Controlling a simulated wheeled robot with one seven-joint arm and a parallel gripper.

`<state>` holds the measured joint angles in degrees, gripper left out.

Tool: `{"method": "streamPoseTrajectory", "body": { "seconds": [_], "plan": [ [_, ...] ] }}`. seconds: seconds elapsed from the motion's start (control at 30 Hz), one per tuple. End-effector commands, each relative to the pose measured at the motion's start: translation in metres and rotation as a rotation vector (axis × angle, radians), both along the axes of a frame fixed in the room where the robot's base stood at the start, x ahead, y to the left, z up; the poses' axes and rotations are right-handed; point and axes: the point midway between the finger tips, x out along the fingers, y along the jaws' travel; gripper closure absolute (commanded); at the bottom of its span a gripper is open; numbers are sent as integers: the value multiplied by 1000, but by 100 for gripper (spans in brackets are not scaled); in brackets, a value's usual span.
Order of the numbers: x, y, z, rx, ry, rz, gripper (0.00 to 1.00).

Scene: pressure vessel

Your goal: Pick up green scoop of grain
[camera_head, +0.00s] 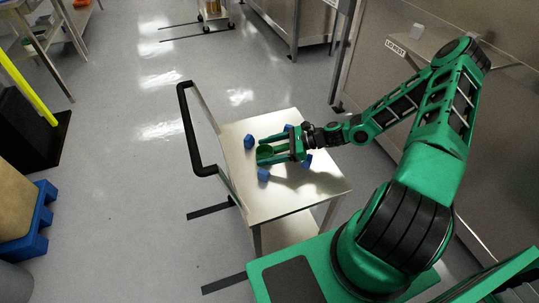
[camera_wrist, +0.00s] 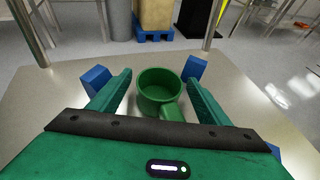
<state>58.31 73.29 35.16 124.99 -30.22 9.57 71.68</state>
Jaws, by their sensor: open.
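The green scoop (camera_wrist: 152,100) is a round cup with a short handle (camera_wrist: 172,112) pointing back toward my gripper. It stands upright on the metal cart top, between my two fingers. No grain shows clearly inside it. In the head view the scoop (camera_head: 264,151) is small and partly hidden by my fingers. My gripper (camera_wrist: 158,77) is open, with one finger on each side of the scoop and visible gaps between. In the head view my gripper (camera_head: 270,152) reaches in from the right, low over the cart top.
Several blue blocks stand around the scoop, such as one at the far left (camera_head: 249,141) and one in front (camera_head: 263,175). The steel cart (camera_head: 310,192) has a black handle (camera_head: 186,130) on its left. A steel bench (camera_head: 440,45) stands right.

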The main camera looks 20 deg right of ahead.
Motion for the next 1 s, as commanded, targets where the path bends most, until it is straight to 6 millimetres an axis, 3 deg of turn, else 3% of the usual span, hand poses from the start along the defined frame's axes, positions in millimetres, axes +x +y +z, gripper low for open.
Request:
{"method": "streamPoseTrajectory", "body": {
  "seconds": [0.13,0.33,0.77,1.0],
  "plan": [
    [0,0,0,0,0,-1,29],
    [0,-1,0,0,0,0,77],
    [0,-1,6,0,-1,-1,77],
    [0,-1,33,-3,-2,0,77]
  ]
}}
